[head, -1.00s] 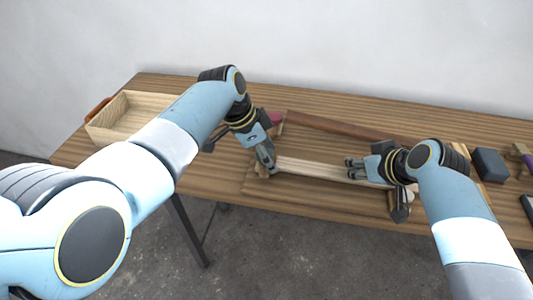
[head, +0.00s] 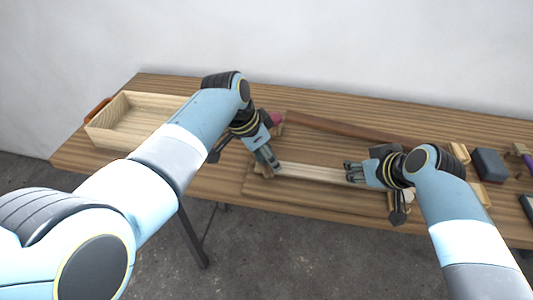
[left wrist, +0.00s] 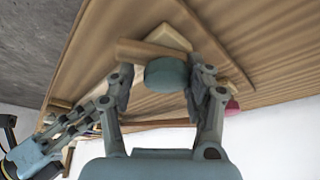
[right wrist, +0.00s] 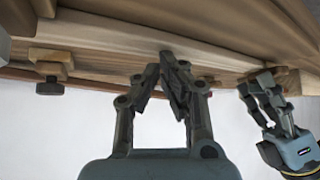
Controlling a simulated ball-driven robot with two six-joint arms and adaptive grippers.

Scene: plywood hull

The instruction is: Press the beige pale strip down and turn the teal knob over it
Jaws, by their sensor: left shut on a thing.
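The beige pale strip (head: 315,173) lies lengthwise along the front of a wooden panel on the bench, between my two grippers. My left gripper (head: 268,165) is at its left end. In the left wrist view that gripper (left wrist: 160,82) is shut on the teal knob (left wrist: 166,74), beside a brown wooden bar (left wrist: 146,49) and a pale wood end (left wrist: 168,37). The knob is hidden by the fingers in the head view. My right gripper (head: 355,173) is at the strip's right part. Its fingertips (right wrist: 167,72) are together against the wood, with nothing seen between them.
An open wooden tray (head: 128,138) stands at the back left. A long brown bar (head: 340,127) lies behind the strip. A dark block (head: 490,165) sits at the right. Another wooden bar (right wrist: 50,60) with a dark knob (right wrist: 50,87) shows in the right wrist view.

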